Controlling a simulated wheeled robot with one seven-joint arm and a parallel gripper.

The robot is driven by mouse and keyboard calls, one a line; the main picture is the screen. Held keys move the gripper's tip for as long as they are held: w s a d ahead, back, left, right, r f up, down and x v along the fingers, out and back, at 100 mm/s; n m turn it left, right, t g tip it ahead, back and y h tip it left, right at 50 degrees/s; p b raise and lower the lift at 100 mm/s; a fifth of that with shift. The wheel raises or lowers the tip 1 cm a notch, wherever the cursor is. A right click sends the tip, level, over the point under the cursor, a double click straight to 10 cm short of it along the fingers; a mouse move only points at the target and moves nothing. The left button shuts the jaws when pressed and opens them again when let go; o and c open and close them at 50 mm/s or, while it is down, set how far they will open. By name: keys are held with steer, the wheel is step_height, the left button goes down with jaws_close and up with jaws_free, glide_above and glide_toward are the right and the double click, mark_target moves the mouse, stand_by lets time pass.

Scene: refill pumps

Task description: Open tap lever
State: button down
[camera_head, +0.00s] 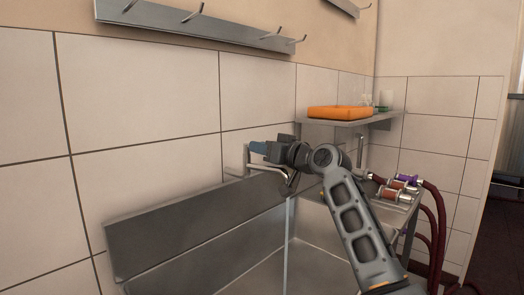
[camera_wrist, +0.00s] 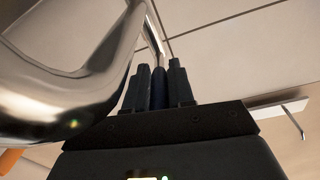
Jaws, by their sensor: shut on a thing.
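The tap lever (camera_head: 258,147) shows as a short blue piece at the wall, just left of my gripper (camera_head: 268,152). In the wrist view my gripper (camera_wrist: 159,85) has its two dark fingers closed on the dark blue lever (camera_wrist: 158,90). The fingers and the lever's dark color make its exact edges hard to see. The shiny metal tap pipe (camera_wrist: 50,95) curves close by on the left of the wrist view. In the head view the tap pipe (camera_head: 236,171) sits at the tiled wall, partly hidden by my gripper and wrist.
A metal sink (camera_head: 255,270) lies below, with a thin pale vertical streak (camera_head: 287,240), perhaps water, under the tap. An orange tray (camera_head: 340,112) is on a wall shelf (camera_head: 365,122). Hose fittings (camera_head: 400,187) are at the right. A hook rail (camera_head: 200,25) hangs above.

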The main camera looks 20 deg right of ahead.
steer(key=c, duration=1)
jaws_free()
steer(key=shift+o, duration=0.2)
steer(key=v, duration=0.7)
steer(key=shift+s+d+b, duration=0.1)
steer(key=shift+s+b, duration=0.25)
steer(key=shift+b, duration=0.05)
